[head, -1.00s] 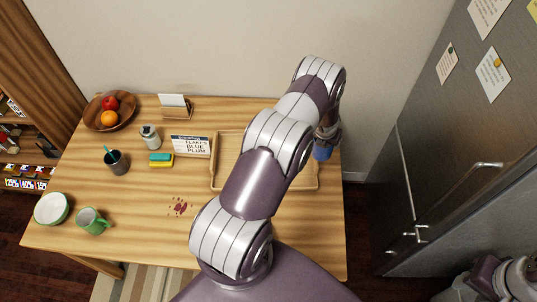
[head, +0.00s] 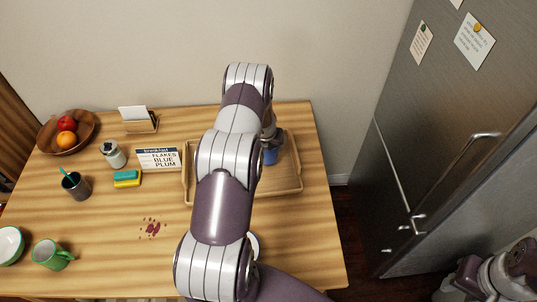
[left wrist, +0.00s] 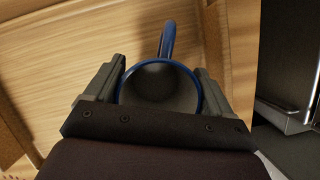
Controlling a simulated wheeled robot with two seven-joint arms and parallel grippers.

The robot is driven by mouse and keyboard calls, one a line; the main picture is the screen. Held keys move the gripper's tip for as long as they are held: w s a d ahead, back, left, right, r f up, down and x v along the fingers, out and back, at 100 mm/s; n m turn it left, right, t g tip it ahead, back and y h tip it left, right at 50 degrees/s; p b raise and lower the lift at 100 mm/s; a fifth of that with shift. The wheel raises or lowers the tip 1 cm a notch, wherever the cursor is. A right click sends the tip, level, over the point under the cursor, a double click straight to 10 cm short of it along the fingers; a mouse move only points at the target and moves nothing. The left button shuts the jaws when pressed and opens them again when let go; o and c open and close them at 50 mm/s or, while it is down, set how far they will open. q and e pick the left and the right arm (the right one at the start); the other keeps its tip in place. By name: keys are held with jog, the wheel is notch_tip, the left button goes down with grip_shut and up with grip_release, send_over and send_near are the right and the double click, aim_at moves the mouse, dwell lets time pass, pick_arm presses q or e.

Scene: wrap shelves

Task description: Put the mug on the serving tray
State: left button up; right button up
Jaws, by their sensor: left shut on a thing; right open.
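A blue mug (head: 270,155) shows just past my left arm, over the right part of the wooden serving tray (head: 287,193). My left gripper (left wrist: 160,90) is shut on the mug, one finger on each side. The left wrist view looks into its dark opening, with the blue handle (left wrist: 167,38) pointing away. My arm hides part of the tray, and I cannot tell whether the mug touches it. A second, green mug (head: 48,255) stands at the table's front left. My right gripper (head: 510,275) is open at the bottom right, away from the table.
A breakfast sign (head: 158,159) stands by the tray's left end. A sponge (head: 127,179), jar (head: 114,155), dark cup (head: 75,186), fruit bowl (head: 85,140) and white-lined bowl (head: 10,245) are further left. A red stain (head: 150,228) marks the front. A fridge (head: 450,140) stands right.

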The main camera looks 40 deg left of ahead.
pick_arm(q)
notch_tip(320, 180, down, 3)
jog(key=shift+w+f, duration=0.1)
jog(key=shift+f+b, duration=0.15)
jog(key=shift+b, duration=0.15)
jog(key=o, duration=1.1)
jog(key=shift+d, duration=0.1)
